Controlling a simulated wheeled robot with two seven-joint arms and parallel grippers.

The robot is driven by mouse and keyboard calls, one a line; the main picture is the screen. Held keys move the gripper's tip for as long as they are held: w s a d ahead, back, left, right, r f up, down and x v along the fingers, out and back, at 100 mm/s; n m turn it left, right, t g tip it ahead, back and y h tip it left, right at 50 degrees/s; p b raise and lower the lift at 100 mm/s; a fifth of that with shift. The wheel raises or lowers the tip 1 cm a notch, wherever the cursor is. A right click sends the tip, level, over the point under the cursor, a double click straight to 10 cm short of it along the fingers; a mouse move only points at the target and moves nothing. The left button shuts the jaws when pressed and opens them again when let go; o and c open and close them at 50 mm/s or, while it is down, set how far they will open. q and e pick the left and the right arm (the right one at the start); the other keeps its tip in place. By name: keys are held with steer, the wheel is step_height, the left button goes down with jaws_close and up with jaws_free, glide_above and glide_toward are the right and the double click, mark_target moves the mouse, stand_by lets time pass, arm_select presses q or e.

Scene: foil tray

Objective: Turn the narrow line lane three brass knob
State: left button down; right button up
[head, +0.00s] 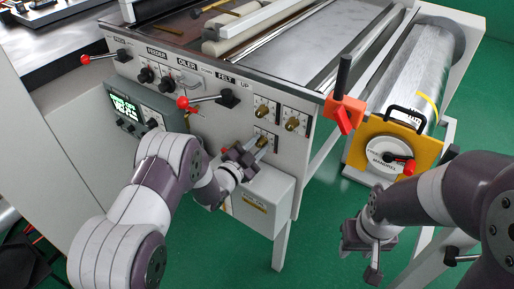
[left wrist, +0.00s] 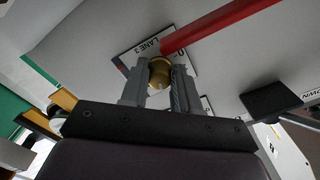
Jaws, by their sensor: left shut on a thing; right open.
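The lane three brass knob (left wrist: 160,72) sits on a white plate marked LANE 3 (left wrist: 146,46) in the left wrist view. The two grey fingers of my left gripper (left wrist: 161,84) are shut on it, one on each side. In the head view my left gripper (head: 248,153) reaches the lowest brass knob (head: 262,141) on the front panel, and partly hides its plate. My right gripper (head: 372,240) is open and empty, low at the right, apart from the machine.
Two more brass knobs (head: 263,110) (head: 292,123) sit just above on their own plates. A red-tipped lever (head: 183,103) sticks out at the left. A white box (head: 262,200) is below. An orange clamp (head: 344,113) and a foil roll (head: 415,75) stand at the right.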

arm_select(q)
steer(key=shift+f, duration=0.1)
stand_by(0.3)
steer(key=c, duration=0.8)
jaws_free()
steer(key=v, duration=1.2)
steer(key=shift+s+a, duration=0.2)
steer(key=shift+s, duration=0.1)
